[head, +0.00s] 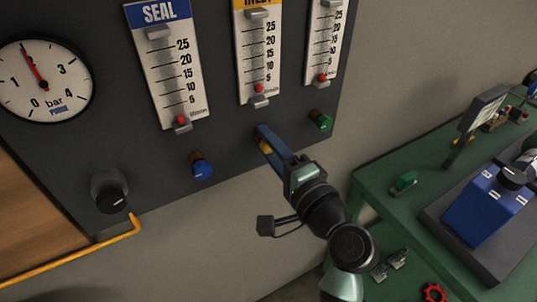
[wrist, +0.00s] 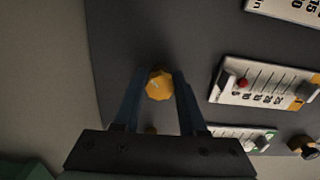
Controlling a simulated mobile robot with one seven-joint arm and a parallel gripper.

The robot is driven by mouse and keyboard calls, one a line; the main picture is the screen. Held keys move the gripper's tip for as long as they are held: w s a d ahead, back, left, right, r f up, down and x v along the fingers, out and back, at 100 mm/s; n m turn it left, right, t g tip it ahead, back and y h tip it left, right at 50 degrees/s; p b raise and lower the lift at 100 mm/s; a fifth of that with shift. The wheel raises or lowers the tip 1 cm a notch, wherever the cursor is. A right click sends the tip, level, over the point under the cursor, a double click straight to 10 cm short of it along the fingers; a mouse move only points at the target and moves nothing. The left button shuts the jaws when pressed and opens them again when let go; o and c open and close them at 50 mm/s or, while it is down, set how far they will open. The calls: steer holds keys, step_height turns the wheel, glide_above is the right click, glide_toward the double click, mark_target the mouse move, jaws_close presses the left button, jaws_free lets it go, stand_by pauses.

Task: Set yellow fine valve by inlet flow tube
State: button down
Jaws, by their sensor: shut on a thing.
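The yellow fine valve (head: 265,147) is a small yellow knob on the dark panel below the inlet flow tube (head: 244,62). My gripper (head: 266,138) reaches up to it from the lower right and is shut on it, hiding much of it in the head view. In the wrist view the faceted yellow knob (wrist: 159,85) sits between the two blue fingers of my gripper (wrist: 157,82). The inlet tube has a white scale under an orange label. Its red float (head: 259,88) rests low, below the 5 mark; the tube also shows in the wrist view (wrist: 262,97).
A blue valve (head: 202,167) is left of the yellow one, under the seal tube (head: 164,77). A green valve (head: 321,121) is close on the right. A pressure gauge (head: 60,95) and black knob (head: 110,194) are further left. A green bench (head: 370,180) stands right.

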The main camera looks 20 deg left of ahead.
steer(key=shift+f+n+b, duration=0.1)
steer(key=shift+n+b, duration=0.8)
steer(key=shift+n, duration=0.2)
steer(key=shift+c, duration=2.3)
jaws_free()
steer(key=b+v, duration=0.1)
steer(key=v, duration=1.2)
steer(key=shift+b, duration=0.4)
